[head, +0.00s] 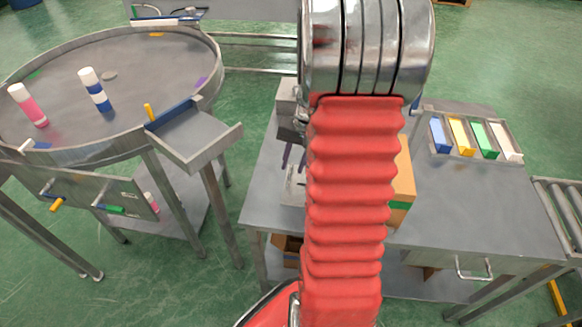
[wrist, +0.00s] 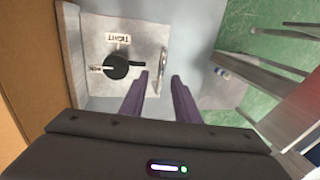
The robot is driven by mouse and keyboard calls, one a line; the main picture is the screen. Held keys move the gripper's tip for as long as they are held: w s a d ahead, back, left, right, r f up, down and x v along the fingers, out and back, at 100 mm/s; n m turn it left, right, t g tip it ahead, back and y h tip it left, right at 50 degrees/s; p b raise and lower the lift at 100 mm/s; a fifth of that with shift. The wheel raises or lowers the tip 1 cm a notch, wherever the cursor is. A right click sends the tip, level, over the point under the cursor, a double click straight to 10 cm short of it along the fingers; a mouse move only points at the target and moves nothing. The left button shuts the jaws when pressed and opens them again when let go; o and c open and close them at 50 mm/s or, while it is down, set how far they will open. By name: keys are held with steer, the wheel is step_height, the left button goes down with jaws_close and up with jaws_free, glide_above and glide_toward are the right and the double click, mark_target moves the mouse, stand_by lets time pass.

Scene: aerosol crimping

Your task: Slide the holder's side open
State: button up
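In the wrist view a light metal plate (wrist: 95,55) carries a black knob (wrist: 116,67) and an upside-down label reading "TIGHT". At its right edge stands a thin shiny metal piece (wrist: 163,62); I cannot tell if it is the holder's sliding side. My gripper (wrist: 160,76) is open, its two purple fingers apart with nothing seen held between them. The metal piece shows in line with the gap between the fingertips; whether they touch it I cannot tell. In the head view my red arm hides most of this spot; the bench (head: 262,200) shows left of it.
An orange-yellow box (head: 402,185) stands right of my arm. A tray (head: 477,158) of coloured pieces lies farther right. At left, a round table (head: 130,60) holds a pink can (head: 30,107) and a blue-and-white can (head: 97,92). The bench's right part is clear.

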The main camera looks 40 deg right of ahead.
steer(key=shift+w+a+f, duration=0.1)
steer(key=shift+w+f, duration=0.05)
steer(key=shift+f, duration=0.75)
jaws_close()
